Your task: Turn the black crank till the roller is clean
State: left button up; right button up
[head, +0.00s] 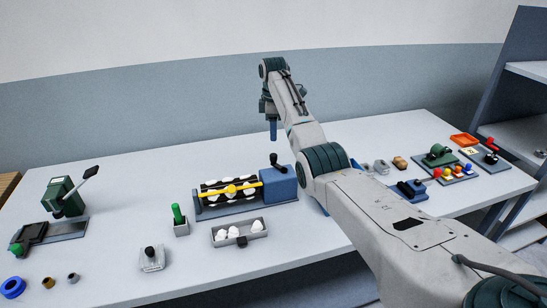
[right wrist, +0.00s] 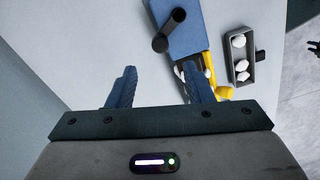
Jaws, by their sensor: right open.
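The black crank (head: 277,161) stands on the blue housing (head: 280,184) at the right end of the carding device. The dark roller (head: 212,188) carries white patches of fluff, with a yellow bar (head: 250,186) running along its front. My right gripper (head: 273,131) hangs above and behind the housing in the head view, apart from the crank. In the right wrist view its two blue fingers (right wrist: 160,88) are spread with nothing between them, and the crank (right wrist: 168,31) lies beyond them. Part of the roller is hidden there by a finger. My left gripper is not in view.
A grey tray (head: 217,239) with white lumps sits before the device. A green-handled tool (head: 178,214) and a clear block with a black knob (head: 151,258) stand to its left. A green press (head: 64,196) is far left; several small devices and an orange tray (head: 465,140) are right.

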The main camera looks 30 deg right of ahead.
aim_at(274, 154)
jog(key=shift+f, duration=0.4)
notch_tip(274, 154, down, 10)
jog(key=p, duration=0.3)
jog(key=c, duration=1)
